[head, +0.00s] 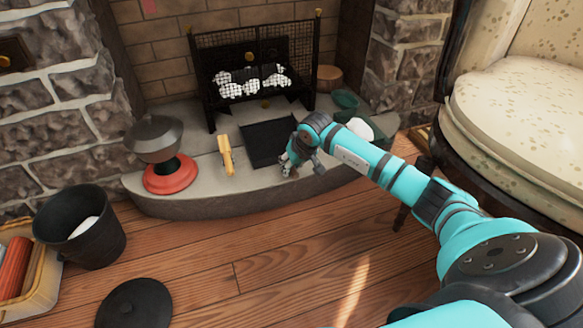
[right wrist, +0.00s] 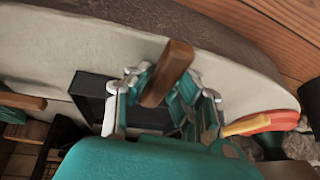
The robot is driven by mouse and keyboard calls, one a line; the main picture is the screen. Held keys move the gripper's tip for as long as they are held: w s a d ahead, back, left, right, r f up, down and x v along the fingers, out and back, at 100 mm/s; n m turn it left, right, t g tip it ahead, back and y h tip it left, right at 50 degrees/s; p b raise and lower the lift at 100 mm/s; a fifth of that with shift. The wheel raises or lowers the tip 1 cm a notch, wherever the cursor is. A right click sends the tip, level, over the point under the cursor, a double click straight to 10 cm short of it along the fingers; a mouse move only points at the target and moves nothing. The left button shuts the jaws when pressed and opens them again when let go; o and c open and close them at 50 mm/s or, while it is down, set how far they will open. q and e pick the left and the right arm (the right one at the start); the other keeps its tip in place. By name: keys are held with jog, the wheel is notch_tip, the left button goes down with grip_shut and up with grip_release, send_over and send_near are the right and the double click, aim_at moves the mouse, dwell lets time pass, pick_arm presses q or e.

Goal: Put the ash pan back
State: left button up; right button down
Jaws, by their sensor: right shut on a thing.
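The ash pan (head: 268,143) is a flat black tray on the grey stone hearth, in front of the black fire grate (head: 212,100). My right gripper (head: 301,163) is at the pan's right front side, low over the hearth. In the right wrist view the gripper (right wrist: 165,95) is shut on the pan's brown wooden handle (right wrist: 172,68), which sticks out between the fingers. The dark pan (right wrist: 90,88) shows behind the fingers, partly hidden by them. My left gripper is not in view.
A yellow-handled tool (head: 226,156) lies left of the pan. A lamp with a red base (head: 170,175) stands farther left. A black bucket (head: 80,240), a round lid (head: 133,305) and an armchair (head: 520,100) stand around the wooden floor.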

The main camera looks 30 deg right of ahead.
jog(key=c, duration=1.2)
grip_release()
jog(key=shift+r, duration=0.15)
jog(key=shift+s+r+p, duration=0.15)
jog(key=shift+r+p, duration=0.2)
jog(key=p+v, duration=0.7)
jog(key=v, duration=0.4)
jog(key=shift+s, duration=0.1)
